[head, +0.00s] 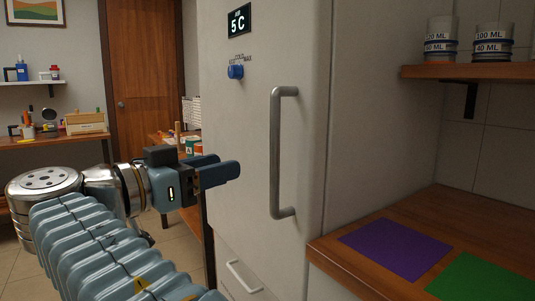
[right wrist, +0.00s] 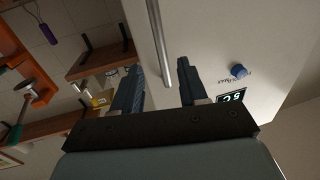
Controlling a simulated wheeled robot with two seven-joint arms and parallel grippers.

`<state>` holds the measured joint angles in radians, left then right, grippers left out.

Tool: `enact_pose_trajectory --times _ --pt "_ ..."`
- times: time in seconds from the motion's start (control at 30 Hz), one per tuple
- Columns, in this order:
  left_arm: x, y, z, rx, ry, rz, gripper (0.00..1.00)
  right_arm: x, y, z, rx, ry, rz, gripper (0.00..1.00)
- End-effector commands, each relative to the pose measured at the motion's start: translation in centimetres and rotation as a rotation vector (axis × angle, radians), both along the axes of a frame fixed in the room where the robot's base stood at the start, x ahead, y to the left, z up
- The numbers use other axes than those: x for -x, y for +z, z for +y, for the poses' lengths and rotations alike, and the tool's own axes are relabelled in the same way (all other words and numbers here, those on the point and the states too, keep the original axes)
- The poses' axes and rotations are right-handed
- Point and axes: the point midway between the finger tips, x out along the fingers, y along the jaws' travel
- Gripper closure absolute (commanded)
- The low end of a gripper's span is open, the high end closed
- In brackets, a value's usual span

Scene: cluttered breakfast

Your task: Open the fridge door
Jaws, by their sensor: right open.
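The white fridge door (head: 245,120) stands in the middle of the head view and looks shut. Its grey vertical bar handle (head: 276,150) is on the door's right side. My right gripper (head: 230,170) is left of the handle, with its fingers pointing towards it and a gap between in the picture. In the right wrist view the gripper (right wrist: 160,75) is open and empty. There the handle (right wrist: 158,45) runs down to an end that shows between the two fingers; it does not look gripped. My left gripper is not in view.
A blue knob (head: 236,72) and a 5 C display (head: 239,20) are on the fridge front. A lower handle (head: 243,277) sits below the door. A wooden counter (head: 335,262) with purple and green mats is at the right, under a shelf (head: 470,71) with jars.

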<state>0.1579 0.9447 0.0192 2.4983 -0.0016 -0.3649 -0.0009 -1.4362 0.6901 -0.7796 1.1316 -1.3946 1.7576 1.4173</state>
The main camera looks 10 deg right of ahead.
Motion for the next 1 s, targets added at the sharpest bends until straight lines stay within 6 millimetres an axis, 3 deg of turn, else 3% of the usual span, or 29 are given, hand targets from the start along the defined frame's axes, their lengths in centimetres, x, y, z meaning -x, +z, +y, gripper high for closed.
enact_pose_trajectory --times 0.6,0.8,1.0 --pt "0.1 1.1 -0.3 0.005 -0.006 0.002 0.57 -6.1 0.0 -10.1 0.001 -0.002 0.005 0.57" --pt "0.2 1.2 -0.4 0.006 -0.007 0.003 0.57 -7.0 -0.1 -11.5 0.001 -0.001 0.004 0.57" --pt "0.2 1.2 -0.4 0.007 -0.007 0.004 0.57 -7.1 -0.1 -11.6 0.001 0.000 0.004 0.57"
